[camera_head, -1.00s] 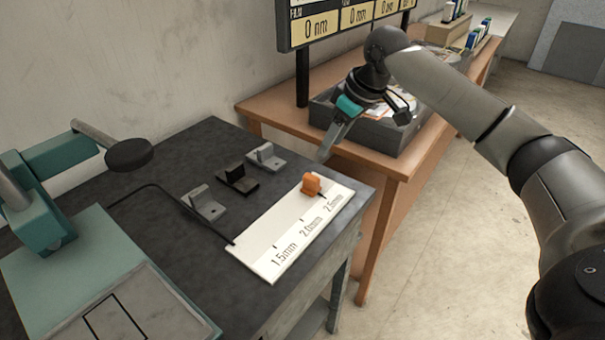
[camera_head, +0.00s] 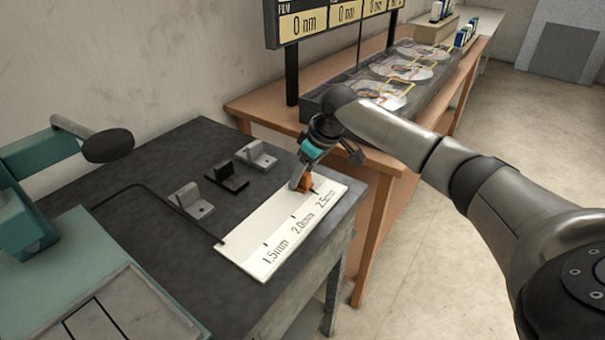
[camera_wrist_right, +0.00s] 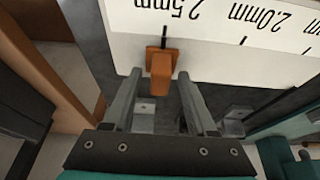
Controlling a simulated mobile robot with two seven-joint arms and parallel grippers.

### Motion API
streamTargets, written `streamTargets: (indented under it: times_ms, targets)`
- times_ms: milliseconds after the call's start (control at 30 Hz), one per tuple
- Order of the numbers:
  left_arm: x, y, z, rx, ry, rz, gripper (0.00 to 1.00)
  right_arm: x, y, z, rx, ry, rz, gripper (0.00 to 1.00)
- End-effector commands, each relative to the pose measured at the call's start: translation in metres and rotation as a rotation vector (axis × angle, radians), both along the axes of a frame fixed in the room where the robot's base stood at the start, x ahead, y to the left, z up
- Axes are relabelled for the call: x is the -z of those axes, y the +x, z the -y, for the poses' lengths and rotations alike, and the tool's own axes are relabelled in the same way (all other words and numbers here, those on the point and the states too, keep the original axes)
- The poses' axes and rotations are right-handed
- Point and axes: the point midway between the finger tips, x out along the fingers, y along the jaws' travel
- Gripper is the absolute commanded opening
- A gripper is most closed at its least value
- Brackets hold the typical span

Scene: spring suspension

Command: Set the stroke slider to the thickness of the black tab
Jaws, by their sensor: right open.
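The orange stroke slider (camera_head: 306,184) stands on the white scale plate (camera_head: 246,252) at the 2.5mm mark, partly hidden by my right gripper in the head view. The plate is marked 1.5mm, 2.0mm and 2.5mm. In the right wrist view the slider (camera_wrist_right: 160,72) lies just ahead of and between the open fingers of my right gripper (camera_wrist_right: 157,80). The black tab (camera_head: 227,177) sits on the dark bench between two grey tabs (camera_head: 257,155) (camera_head: 191,201). My left gripper is not in view.
The dark bench (camera_head: 130,225) carries a teal fixture (camera_head: 25,225) at the left with a round black knob (camera_head: 107,145). A brown table (camera_head: 250,105) behind holds a grey tray (camera_head: 325,97) with discs. A display panel (camera_head: 300,25) stands above it.

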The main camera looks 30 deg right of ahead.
Motion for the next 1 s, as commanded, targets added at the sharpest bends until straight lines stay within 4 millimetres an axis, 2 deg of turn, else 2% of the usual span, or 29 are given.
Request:
streamTargets:
  times_ms: [100, 600, 1000]
  targets:
    - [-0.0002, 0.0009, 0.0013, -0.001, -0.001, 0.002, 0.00, -0.0005, 0.0001, -0.0001, 0.000, 0.000, 0.000, 0.55]
    - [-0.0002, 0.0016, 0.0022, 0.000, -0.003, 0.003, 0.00, -0.0006, -0.0002, 0.0000, 0.000, 0.000, 0.000, 0.00]
    - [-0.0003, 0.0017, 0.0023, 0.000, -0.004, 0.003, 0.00, -0.0006, -0.0002, 0.0002, 0.000, 0.000, 0.000, 0.00]
